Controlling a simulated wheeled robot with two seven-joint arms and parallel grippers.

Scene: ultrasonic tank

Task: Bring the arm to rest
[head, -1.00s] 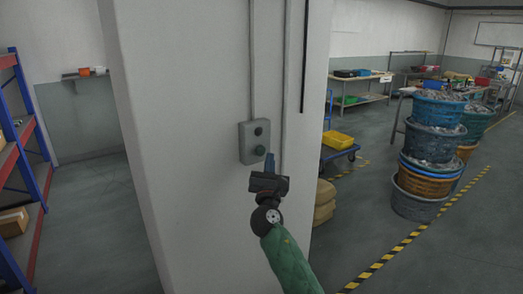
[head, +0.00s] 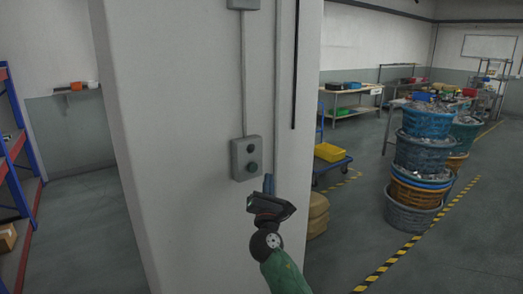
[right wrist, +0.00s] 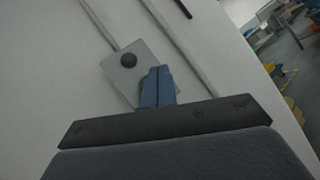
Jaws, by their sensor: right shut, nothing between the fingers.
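My right gripper (head: 268,184) is in front of the white pillar, below and slightly right of a grey control box (head: 246,158) with two dark round buttons. Its blue fingers are together with nothing between them. In the right wrist view the shut fingers (right wrist: 157,87) stand in front of the lower part of the box (right wrist: 127,60). The fingers look apart from the box in the head view. My left gripper is not in view.
The pillar (head: 190,120) fills the middle. A blue shelf rack (head: 14,150) stands at left. Stacked tubs (head: 425,125) and a blue cart with a yellow crate (head: 329,152) stand at right. Sacks (head: 317,213) lie close behind the pillar. Open floor (head: 440,260) shows at front right.

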